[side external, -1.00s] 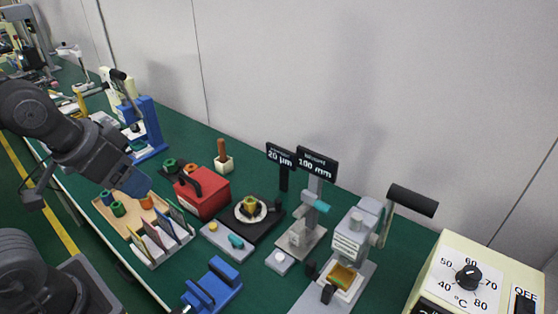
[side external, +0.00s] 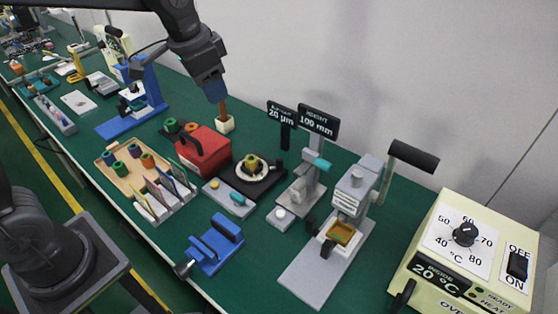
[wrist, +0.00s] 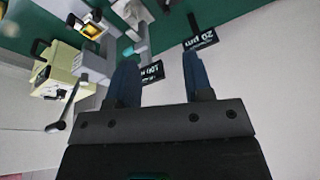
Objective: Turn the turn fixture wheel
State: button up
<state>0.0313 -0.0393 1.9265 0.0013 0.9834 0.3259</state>
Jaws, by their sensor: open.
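The frames do not make clear which part is the turn fixture wheel. A round pale-rimmed disc (side external: 268,176) with a yellow-green piece on it sits on a black base (side external: 283,158) mid-bench. A blue vise-like fixture (side external: 215,247) with a dark round knob (side external: 184,269) stands near the front edge. My gripper (side external: 218,98) hangs high at the back, in front of or above the wooden handle in a cream block (side external: 226,124), left of and behind the disc. In the wrist view its blue fingers (wrist: 160,65) are apart with nothing between them. Neither candidate is clearly visible there.
A red box (side external: 203,150) and a wooden tray of spools (side external: 122,176) lie left of the disc. Two signs (side external: 318,122), a grey lever press (side external: 352,195) and a cream temperature box (side external: 470,245) stand to the right. Bare green bench lies around the blue fixture.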

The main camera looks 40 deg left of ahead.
jog(key=w+d+f+m+g, duration=0.1)
jog(key=w+f+m+g, duration=0.1)
jog(key=w+f, duration=0.6)
jog(key=m+g, duration=0.1)
jog(key=m, duration=0.2)
send_near(279, 159)
notch_tip(279, 159, down, 11)
jog(key=shift+w+f, duration=0.1)
jog(key=shift+f, duration=0.05)
jog(key=shift+c, duration=0.3)
grip_shut()
jog(key=shift+d, duration=0.1)
